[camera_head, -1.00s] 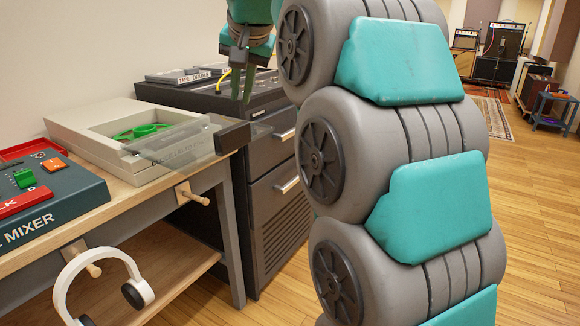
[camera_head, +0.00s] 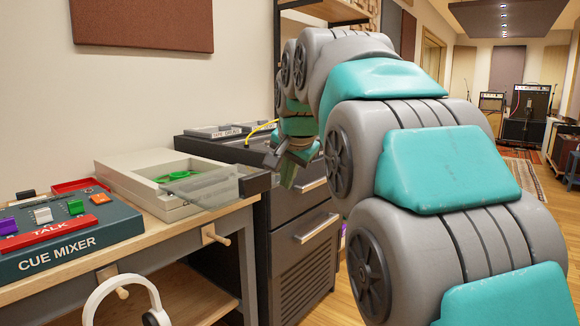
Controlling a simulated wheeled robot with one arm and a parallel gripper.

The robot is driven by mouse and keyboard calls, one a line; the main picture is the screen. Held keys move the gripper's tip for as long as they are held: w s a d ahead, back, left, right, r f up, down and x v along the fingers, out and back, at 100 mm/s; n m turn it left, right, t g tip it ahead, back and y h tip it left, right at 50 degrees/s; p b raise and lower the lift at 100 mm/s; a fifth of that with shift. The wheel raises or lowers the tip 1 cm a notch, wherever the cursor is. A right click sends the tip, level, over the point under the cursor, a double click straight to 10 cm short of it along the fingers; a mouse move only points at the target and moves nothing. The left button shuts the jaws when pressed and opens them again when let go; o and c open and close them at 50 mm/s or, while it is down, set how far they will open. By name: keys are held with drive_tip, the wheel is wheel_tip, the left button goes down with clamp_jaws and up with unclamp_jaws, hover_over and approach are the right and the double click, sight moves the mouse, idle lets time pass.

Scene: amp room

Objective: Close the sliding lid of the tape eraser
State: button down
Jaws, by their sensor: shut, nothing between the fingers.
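The tape eraser (camera_head: 150,188) is a beige box on the wooden bench, with a green reel (camera_head: 180,175) in its open recess. Its clear sliding lid (camera_head: 210,191) sticks out past the box's right side, so the lid is open. A dark block-shaped handle (camera_head: 256,182) sits at the lid's right end. My gripper (camera_head: 289,182) is shut and empty, pointing down just right of the handle. I cannot tell whether it touches the handle. My arm hides part of the space behind the gripper.
A cue mixer (camera_head: 65,240) stands left of the eraser on the bench (camera_head: 150,238). A dark drawer cabinet (camera_head: 300,235) stands right of the bench, with a yellow cable on top. White headphones (camera_head: 125,290) hang in front of the bench.

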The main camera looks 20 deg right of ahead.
drive_tip(key=w, duration=0.1)
drive_tip(key=w+a+f, duration=0.1)
drive_tip(key=w, duration=0.1)
drive_tip(key=w+a+f, duration=0.1)
drive_tip(key=shift+w+a, duration=0.15)
drive_tip(key=shift+w, duration=0.25)
